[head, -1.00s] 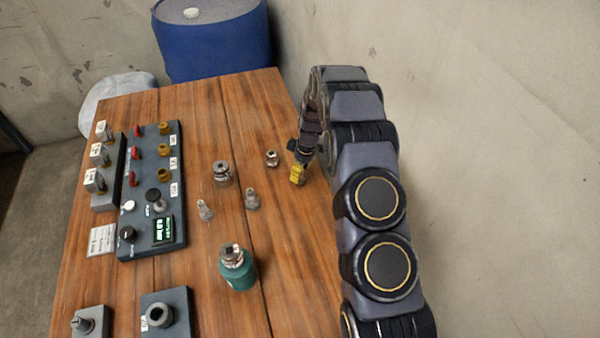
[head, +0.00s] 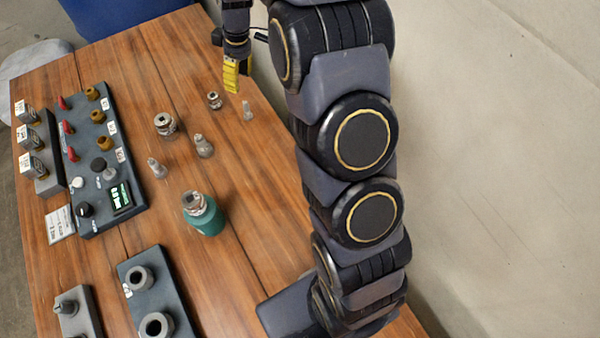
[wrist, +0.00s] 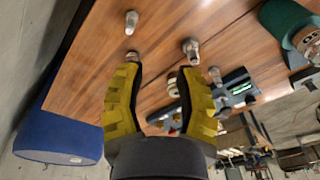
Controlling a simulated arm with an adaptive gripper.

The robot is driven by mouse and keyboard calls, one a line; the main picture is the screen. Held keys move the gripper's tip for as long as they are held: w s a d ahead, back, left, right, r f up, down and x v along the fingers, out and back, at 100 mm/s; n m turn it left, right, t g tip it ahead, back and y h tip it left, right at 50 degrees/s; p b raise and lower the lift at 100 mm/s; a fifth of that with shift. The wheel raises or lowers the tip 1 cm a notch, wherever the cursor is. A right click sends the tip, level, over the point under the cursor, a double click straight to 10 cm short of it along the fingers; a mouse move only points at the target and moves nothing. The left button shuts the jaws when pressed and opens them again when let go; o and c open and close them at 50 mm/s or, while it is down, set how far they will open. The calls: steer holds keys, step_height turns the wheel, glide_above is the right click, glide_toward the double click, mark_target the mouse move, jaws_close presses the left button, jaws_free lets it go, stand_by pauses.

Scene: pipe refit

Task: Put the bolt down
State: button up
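A small grey bolt (head: 247,110) stands upright on the wooden table near its right edge. In the wrist view a bolt (wrist: 131,22) near the table edge, seemingly the same one, lies beyond the fingertips. My gripper (head: 232,88) has yellow fingers and is above the table, up and left of the bolt and apart from it. In the wrist view the two fingers (wrist: 160,75) are spread with nothing between them. Two similar bolts stand to the left, one at the middle (head: 203,146) and one nearer the panel (head: 156,167).
Two metal fittings, a larger (head: 165,124) and a smaller (head: 214,100), stand near the bolts. A teal bottle-like piece (head: 205,217) stands nearer. A valve panel (head: 125,150) is at left, socket block (head: 142,258) at front. A blue drum (wrist: 62,125) stands beyond the table.

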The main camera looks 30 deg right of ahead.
steer(key=s+a+r+m+g, duration=0.1)
steer(key=s+a+r+m, duration=0.1)
steer(key=s+r, duration=0.4)
steer(key=s+a+r+m, duration=0.15)
steer(key=s+r, duration=0.25)
steer(key=s, duration=0.5)
steer(key=s+r+m+g+h, duration=0.1)
steer(key=s+m, duration=0.3)
steer(key=s, duration=1.4)
steer(key=shift+a+r+h, duration=0.3)
steer(key=shift+a+r, duration=0.1)
steer(key=shift+r, duration=0.1)
